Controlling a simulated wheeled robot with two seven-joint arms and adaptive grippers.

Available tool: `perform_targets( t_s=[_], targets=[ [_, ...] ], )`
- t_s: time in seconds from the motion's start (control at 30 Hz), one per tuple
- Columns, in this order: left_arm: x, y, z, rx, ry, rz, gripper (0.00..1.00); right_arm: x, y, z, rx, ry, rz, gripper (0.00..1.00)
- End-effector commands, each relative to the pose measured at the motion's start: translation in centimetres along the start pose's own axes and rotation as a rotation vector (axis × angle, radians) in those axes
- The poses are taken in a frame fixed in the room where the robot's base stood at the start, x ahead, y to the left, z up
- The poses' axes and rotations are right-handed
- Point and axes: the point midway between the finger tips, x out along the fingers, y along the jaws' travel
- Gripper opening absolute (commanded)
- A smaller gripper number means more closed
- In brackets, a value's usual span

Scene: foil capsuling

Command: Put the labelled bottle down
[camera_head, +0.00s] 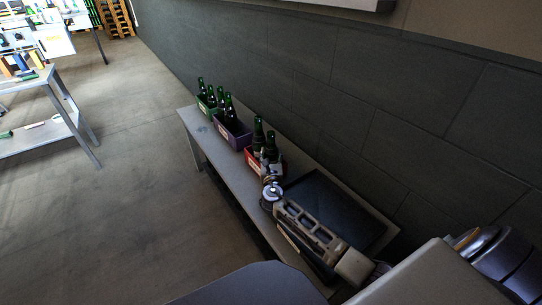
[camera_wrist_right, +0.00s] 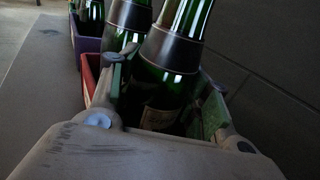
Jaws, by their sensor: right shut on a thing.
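The labelled bottle (camera_wrist_right: 165,85) is dark green glass with a dark band and a pale label low on its body. It stands roughly upright between the fingers of my right gripper (camera_wrist_right: 165,100), which is shut on it. In the head view my right arm reaches to the red crate (camera_head: 251,160), and the held bottle (camera_head: 271,146) shows at its near end. The red crate's edge also shows in the wrist view (camera_wrist_right: 91,80). Whether the bottle's base touches anything is hidden. My left gripper is not in view.
Another bottle (camera_head: 258,128) stands in the red crate, close to the held one. A purple crate (camera_head: 232,135) and a green crate (camera_head: 206,107) with bottles stand further along the bench (camera_head: 222,162). A dark tray (camera_head: 335,205) lies on the near part. A wall runs behind.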

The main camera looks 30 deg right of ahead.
Motion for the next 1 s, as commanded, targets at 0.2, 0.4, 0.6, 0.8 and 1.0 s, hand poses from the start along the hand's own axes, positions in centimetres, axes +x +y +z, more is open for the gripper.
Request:
perform_targets(
  t_s=[0.2, 0.4, 0.6, 0.8, 1.0],
  targets=[
    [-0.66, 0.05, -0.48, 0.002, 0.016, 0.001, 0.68, 0.03, 0.00, -0.15, 0.000, -0.002, 0.000, 0.17],
    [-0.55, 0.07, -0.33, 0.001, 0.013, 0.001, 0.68, 0.01, -0.01, -0.21, 0.000, -0.001, 0.000, 0.68],
    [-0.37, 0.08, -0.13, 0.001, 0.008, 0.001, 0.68, 0.01, -0.01, -0.20, 0.000, -0.001, 0.000, 0.69],
    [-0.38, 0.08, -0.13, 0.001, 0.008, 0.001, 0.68, 0.01, -0.01, -0.11, 0.000, -0.001, 0.000, 0.69],
    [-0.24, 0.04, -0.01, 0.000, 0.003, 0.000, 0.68, 0.01, -0.01, 0.66, 0.000, -0.001, 0.000, 0.69]
  ],
)
